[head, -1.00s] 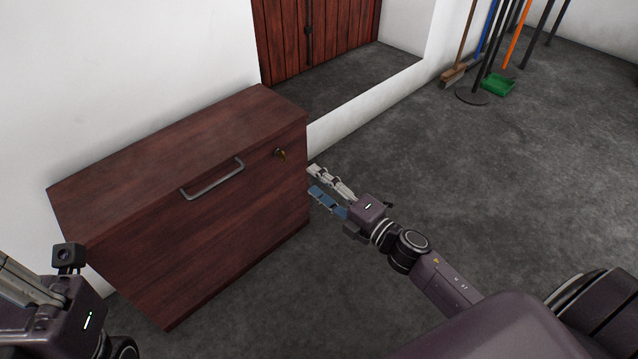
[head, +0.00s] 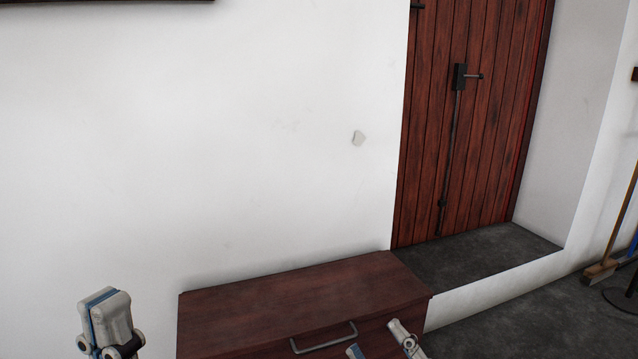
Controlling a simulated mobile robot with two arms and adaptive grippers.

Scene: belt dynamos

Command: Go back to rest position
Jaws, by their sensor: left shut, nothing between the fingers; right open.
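My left gripper (head: 108,312) points upward at the lower left, in front of the white wall and left of the cabinet. Its fingers are together with nothing between them. My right gripper (head: 376,338) shows at the bottom edge, in front of the cabinet's right part. Its two fingertips, one blue and one pale, are apart with nothing between them. The rest of both arms is cut off by the frame.
The dark red wooden cabinet (head: 270,297) stands against the white wall (head: 200,140), its top bare and its metal handle (head: 324,340) in front. A plank door (head: 470,130) is recessed at the right. A broom (head: 603,268) stands at the right edge.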

